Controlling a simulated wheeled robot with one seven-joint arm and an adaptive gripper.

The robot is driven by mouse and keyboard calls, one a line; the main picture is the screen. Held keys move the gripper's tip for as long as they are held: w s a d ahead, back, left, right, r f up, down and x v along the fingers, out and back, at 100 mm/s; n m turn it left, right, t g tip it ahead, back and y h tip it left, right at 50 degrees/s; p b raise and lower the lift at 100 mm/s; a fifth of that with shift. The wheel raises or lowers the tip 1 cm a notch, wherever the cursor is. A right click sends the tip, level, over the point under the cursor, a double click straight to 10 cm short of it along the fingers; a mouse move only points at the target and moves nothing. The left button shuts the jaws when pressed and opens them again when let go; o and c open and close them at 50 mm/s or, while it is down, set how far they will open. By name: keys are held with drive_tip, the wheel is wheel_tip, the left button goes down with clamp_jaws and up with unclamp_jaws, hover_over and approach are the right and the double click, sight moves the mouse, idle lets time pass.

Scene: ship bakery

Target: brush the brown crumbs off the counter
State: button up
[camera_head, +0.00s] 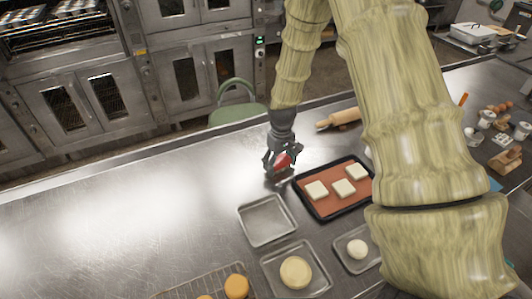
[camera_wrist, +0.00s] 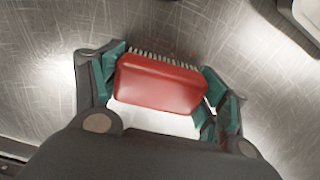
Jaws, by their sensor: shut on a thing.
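My gripper (camera_head: 280,163) is shut on a red brush (camera_wrist: 160,84), with a teal-padded finger at each end of it. The brush has a red block and a row of pale bristles, which show along its far edge in the wrist view. In the head view the brush (camera_head: 283,160) is a small red patch between the fingers, low over the steel counter (camera_head: 110,225). I cannot tell whether the bristles touch the counter.
A dark tray (camera_head: 300,189) with pale dough squares on an orange mat lies just right of my gripper. An empty metal tray (camera_head: 267,220) is nearer. A rolling pin (camera_head: 340,119) lies behind. A green chair (camera_head: 232,101) stands beyond the counter. The counter's left is clear.

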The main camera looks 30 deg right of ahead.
sight(289, 160)
drive_tip(key=shift+d, duration=1.95)
drive_tip(key=shift+w+a+p, duration=0.1)
drive_tip(key=shift+a+p, duration=0.6)
drive_tip(key=shift+a, duration=4.4)
drive_tip(key=shift+a+r, duration=0.15)
drive_tip(key=shift+a, duration=0.15)
wheel_tip(289, 160, up, 3)
drive_tip(key=shift+w+r+p, duration=0.1)
drive_tip(key=shift+w+p, duration=0.05)
drive_tip(key=shift+p, duration=0.6)
drive_tip(key=shift+s+d+r+p, duration=0.1)
drive_tip(key=shift+s+r+p, duration=0.15)
drive_tip(key=shift+r+p, duration=0.4)
drive_tip(key=shift+w+r+p, duration=0.1)
drive_tip(key=shift+r+p, duration=0.9)
drive_tip(key=shift+r, duration=0.9)
